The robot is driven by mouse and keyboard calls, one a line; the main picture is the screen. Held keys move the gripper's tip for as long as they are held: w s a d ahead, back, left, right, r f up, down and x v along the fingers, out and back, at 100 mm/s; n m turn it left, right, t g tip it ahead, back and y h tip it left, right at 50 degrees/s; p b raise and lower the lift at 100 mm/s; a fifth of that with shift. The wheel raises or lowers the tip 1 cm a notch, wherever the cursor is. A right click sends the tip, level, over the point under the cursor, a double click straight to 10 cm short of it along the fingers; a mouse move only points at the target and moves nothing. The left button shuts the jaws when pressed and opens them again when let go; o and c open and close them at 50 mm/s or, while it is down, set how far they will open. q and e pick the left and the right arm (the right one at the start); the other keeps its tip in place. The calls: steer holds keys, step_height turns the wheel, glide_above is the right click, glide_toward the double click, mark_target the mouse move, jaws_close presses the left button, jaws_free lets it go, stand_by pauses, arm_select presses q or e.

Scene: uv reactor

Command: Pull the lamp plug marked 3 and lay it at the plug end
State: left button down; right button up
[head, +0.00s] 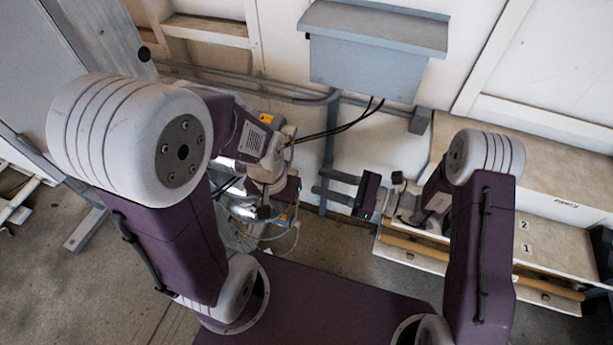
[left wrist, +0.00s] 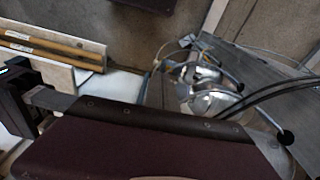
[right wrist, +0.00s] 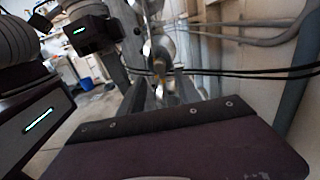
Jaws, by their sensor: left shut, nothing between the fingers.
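The steel lamp reactor (head: 235,150) stands left of centre in the head view, partly hidden by my left arm. It shows as a shiny body (left wrist: 212,98) with loose cables in the left wrist view. Black cables (head: 340,128) run to it from the grey wall box. I cannot make out a plug marked 3. My left gripper (head: 265,212) is shut and empty, close in front of the reactor; whether it touches anything is unclear. My right gripper (head: 335,187) is open and empty, fingers pointing left, between the reactor and the bench.
A pale bench (head: 560,240) on the right carries number labels 1 (head: 526,248) and 2 (head: 524,225) and a worded label. A yellowish rod (head: 415,248) lies along its front. The grey wall box (head: 375,60) and conduits (head: 328,150) are behind. Floor (head: 120,285) is open at lower left.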

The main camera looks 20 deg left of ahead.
steer(key=a, duration=0.7)
steer(key=shift+a, duration=0.15)
steer(key=shift+w, duration=0.1)
steer(key=shift+c, duration=0.3)
jaws_close()
stand_by(1.2)
steer(key=shift+d, duration=2.65)
